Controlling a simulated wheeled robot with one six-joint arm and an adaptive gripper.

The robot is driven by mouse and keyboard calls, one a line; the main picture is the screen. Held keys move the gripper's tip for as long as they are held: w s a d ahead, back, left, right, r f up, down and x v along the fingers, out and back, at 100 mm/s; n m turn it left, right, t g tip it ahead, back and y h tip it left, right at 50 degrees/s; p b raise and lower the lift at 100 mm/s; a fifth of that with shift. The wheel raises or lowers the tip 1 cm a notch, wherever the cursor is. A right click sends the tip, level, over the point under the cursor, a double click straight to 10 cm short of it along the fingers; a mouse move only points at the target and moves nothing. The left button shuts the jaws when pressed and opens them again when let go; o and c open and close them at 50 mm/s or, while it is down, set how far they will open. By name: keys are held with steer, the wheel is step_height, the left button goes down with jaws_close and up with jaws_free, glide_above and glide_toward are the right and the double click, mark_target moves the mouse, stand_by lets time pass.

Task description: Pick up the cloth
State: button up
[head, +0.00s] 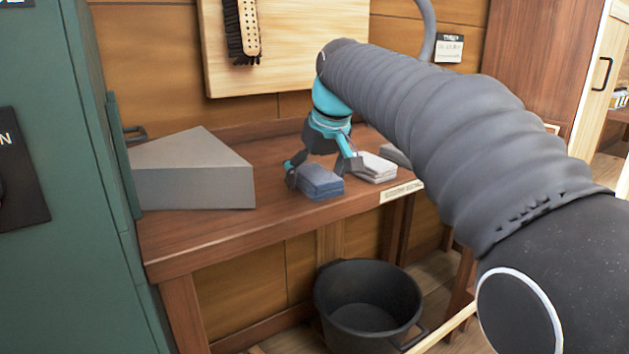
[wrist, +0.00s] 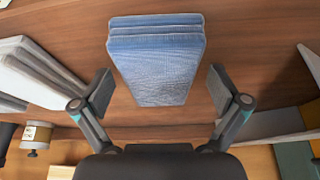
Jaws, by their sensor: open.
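A folded blue cloth (head: 320,182) lies on the wooden bench near its front edge. In the wrist view the blue cloth (wrist: 156,60) shows as a layered stack in the upper middle. My gripper (head: 318,170) is right above the cloth, pointing down, with its fingers spread. In the wrist view my gripper (wrist: 160,90) is open, with one finger on each side of the cloth's near part and visible gaps on both sides. It holds nothing.
A folded white cloth (head: 375,168) lies just right of the blue one. A grey wedge block (head: 195,180) stands to the left on the bench (head: 190,235). A green cabinet (head: 60,150) borders the left. A black bucket (head: 368,305) stands below the bench. A brush (head: 242,30) hangs behind.

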mark_target(311, 169)
steer(key=c, duration=1.2)
steer(key=shift+r, duration=0.1)
steer(key=shift+c, duration=0.2)
step_height(311, 169, up, 5)
steer(key=shift+f+p, duration=0.1)
steer(key=shift+p, duration=0.55)
steer(key=w+d+r, duration=0.3)
steer(key=d+r, duration=0.3)
steer(key=d, duration=0.5)
steer(key=shift+w+r, duration=0.25)
steer(key=shift+d, duration=0.1)
steer(key=o, duration=0.6)
steer(key=shift+c, duration=0.2)
steer(key=c, duration=0.4)
steer(key=shift+s, duration=0.1)
steer(key=shift+c, duration=0.2)
